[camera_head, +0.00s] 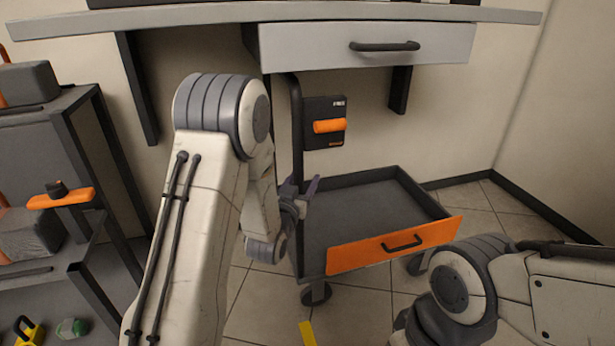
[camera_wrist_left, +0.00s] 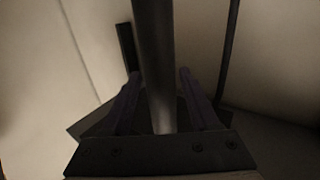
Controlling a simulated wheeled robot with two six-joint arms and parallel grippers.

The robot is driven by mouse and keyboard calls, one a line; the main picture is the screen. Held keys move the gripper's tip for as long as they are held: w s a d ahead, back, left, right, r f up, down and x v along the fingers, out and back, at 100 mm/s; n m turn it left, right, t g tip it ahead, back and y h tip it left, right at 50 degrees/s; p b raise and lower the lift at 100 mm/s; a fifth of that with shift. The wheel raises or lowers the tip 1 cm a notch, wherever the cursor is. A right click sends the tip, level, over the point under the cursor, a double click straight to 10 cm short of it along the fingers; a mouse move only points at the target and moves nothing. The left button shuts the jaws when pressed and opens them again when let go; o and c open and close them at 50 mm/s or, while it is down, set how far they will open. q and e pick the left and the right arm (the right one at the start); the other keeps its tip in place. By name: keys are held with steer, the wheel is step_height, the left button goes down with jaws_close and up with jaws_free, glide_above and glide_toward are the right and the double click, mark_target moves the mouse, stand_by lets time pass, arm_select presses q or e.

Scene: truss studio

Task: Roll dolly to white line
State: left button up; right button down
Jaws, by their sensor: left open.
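The dolly (camera_head: 365,212) is a dark grey tray with an orange front panel (camera_head: 395,244), a black handle and casters. Its dark upright post (camera_head: 297,130) rises at the left. My left gripper (camera_head: 303,191) is at this post, low down near the tray. In the left wrist view the post (camera_wrist_left: 153,60) runs between the two purple fingers of my left gripper (camera_wrist_left: 160,102), which are open with gaps on both sides. My right arm enters at the lower right, but its gripper is out of view. No white line shows; a yellow strip (camera_head: 307,333) lies on the floor.
A workbench drawer (camera_head: 360,45) hangs above the dolly. A dark shelf rack (camera_head: 100,165) stands at the left, with a yellow padlock-like item (camera_head: 28,331) low on it. A black box with an orange grip (camera_head: 325,123) is beside the post. Tiled floor (camera_head: 490,212) is clear at the right.

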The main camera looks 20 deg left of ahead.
arm_select(q)
steer(key=shift+a, duration=0.1)
jaws_close()
stand_by(1.3)
